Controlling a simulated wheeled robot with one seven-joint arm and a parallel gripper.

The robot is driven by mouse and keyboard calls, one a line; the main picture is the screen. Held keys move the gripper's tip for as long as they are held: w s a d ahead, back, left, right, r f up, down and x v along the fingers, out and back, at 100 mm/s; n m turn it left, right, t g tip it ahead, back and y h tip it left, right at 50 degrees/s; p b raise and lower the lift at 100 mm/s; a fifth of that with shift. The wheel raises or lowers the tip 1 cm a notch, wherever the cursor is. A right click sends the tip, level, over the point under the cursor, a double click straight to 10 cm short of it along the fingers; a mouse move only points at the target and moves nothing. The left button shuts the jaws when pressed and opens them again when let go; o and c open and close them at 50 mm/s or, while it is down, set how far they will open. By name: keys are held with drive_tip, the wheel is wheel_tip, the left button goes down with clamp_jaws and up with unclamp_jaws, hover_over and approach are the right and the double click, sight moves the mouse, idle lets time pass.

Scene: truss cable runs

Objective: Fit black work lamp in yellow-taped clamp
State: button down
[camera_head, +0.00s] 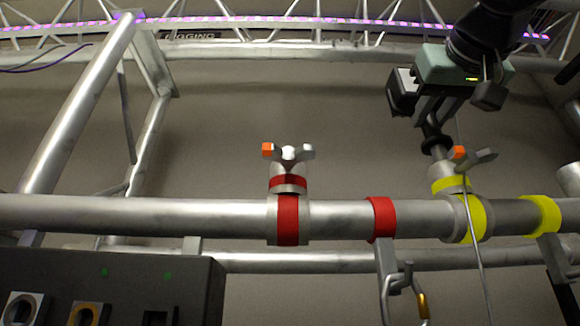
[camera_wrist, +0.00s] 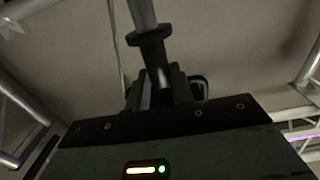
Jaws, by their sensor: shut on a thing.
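My gripper (camera_head: 433,112), a teal and grey body, hangs at the upper right in the head view. Its fingers (camera_wrist: 168,92) are shut on the black work lamp (camera_head: 403,92), whose boxy dark head shows left of them. The lamp's black collar (camera_head: 437,143) and silver spigot (camera_head: 440,154) point down. The collar (camera_wrist: 152,37) and spigot (camera_wrist: 142,12) also show in the wrist view. The yellow-taped clamp (camera_head: 449,185) is on the horizontal tube, directly below the spigot. I cannot tell whether the spigot's tip is inside its socket. The clamp's orange-tipped wing handle (camera_head: 475,156) is beside the spigot.
A red-taped clamp (camera_head: 288,210) with its own wing handle sits left on the same tube (camera_head: 140,214). A hook with a carabiner (camera_head: 405,292) hangs below. A thin cable (camera_head: 474,240) passes in front of the yellow-taped clamp. A dark box (camera_head: 130,275) stands lower left.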

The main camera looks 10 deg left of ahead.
sight(438, 134)
drive_tip(key=shift+f+b, duration=1.7)
drive_tip(key=shift+b, duration=0.1)
drive_tip(key=c, duration=1.2)
unclamp_jaws()
drive_tip(key=shift+o, duration=0.3)
drive_tip(key=shift+f, duration=0.1)
